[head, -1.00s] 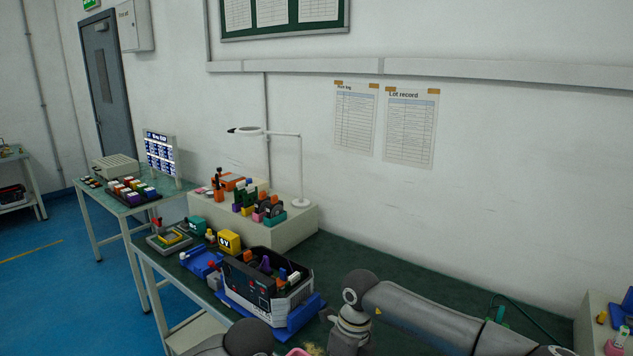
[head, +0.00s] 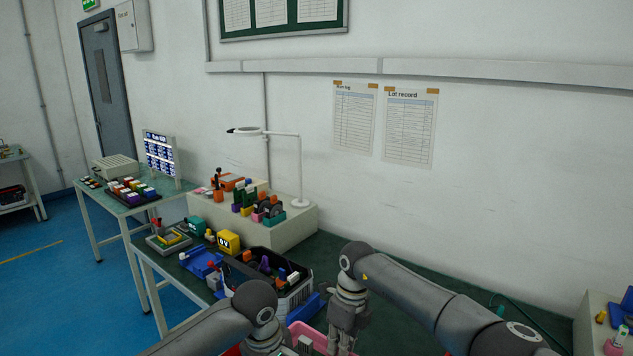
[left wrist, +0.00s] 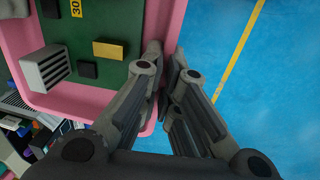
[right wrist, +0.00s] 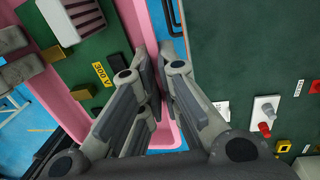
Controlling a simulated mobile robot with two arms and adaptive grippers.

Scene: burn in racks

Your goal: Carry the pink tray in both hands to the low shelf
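The pink tray (head: 303,328) shows at the bottom of the head view, partly hidden by my arms. It carries a green circuit board (left wrist: 110,22) with a grey finned block and small dark and yellow parts. In the left wrist view my left gripper (left wrist: 166,58) is closed about the tray's pink rim (left wrist: 85,105). In the right wrist view my right gripper (right wrist: 154,52) is closed about the opposite rim (right wrist: 157,18). The tray looks held up between both hands. I cannot tell which surface is the low shelf.
The green bench (head: 400,275) runs along the wall. A black and white crate (head: 290,291) of parts stands close by the tray, and a lamp (head: 300,170) on a raised block behind it. A side table (head: 115,203) stands left. Blue floor (head: 60,290) is clear on the left.

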